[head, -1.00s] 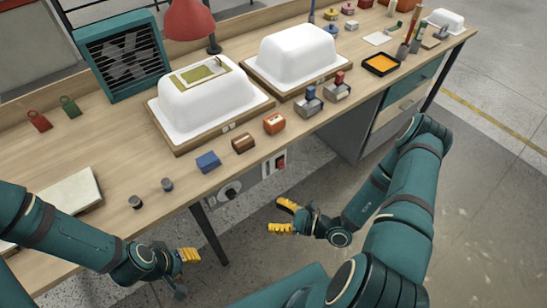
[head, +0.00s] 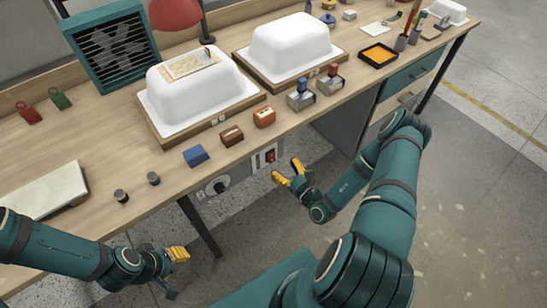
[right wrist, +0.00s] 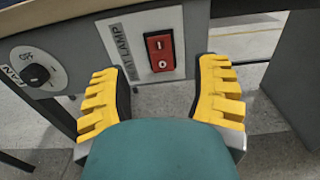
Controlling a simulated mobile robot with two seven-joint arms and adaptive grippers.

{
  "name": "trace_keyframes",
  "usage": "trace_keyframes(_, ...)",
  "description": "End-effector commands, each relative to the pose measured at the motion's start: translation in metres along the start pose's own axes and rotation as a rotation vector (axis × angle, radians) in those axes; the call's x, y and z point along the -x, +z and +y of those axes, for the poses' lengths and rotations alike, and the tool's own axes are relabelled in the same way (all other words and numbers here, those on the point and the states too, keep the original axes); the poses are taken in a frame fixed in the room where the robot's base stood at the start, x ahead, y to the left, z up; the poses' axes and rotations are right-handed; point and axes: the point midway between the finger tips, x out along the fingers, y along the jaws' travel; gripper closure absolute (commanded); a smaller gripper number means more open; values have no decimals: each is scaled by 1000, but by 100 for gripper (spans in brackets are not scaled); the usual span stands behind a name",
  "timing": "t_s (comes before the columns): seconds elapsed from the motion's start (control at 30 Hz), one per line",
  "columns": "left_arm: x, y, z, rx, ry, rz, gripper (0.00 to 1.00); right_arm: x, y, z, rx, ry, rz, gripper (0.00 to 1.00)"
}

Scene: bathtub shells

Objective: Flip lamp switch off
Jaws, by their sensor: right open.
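The lamp switch (right wrist: 160,51) is a red rocker marked I above 0, beside a "HEAT LAMP" label in the right wrist view. In the head view the switch (head: 270,156) is on the panel under the bench's front edge. I cannot tell which side is pressed. My right gripper (head: 289,173) is open and empty, just in front of the switch; its yellow fingers (right wrist: 160,88) flank it in the wrist view, apart from it. The red lamp (head: 176,13) stands over the left white shell (head: 200,94). My left gripper (head: 179,254) is low at the left, its opening unclear.
A fan knob (right wrist: 37,73) is on a plate left of the switch. A second white shell (head: 290,46) stands behind. The floor in front is clear.

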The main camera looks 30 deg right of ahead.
Motion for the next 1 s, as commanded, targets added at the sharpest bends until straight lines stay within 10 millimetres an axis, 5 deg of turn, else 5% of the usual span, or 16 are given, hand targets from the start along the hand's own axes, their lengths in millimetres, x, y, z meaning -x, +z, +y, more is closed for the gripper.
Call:
trace_keyframes(0.3,-7,1,-2,-1,0,-1,61,-51,0,0,0,1,-2,38)
trace_keyframes(0.77,-8,0,-3,-1,0,1,61,-63,0,0,-1,1,0,38)
trace_keyframes(0.8,-8,0,-3,-1,0,1,61,-63,0,0,-1,1,0,43)
trace_keyframes(0.97,-8,0,-3,-1,0,1,61,-63,0,0,-1,1,0,99)
trace_keyframes(1.0,-8,0,-3,-1,0,1,61,-63,0,0,-1,1,0,100)
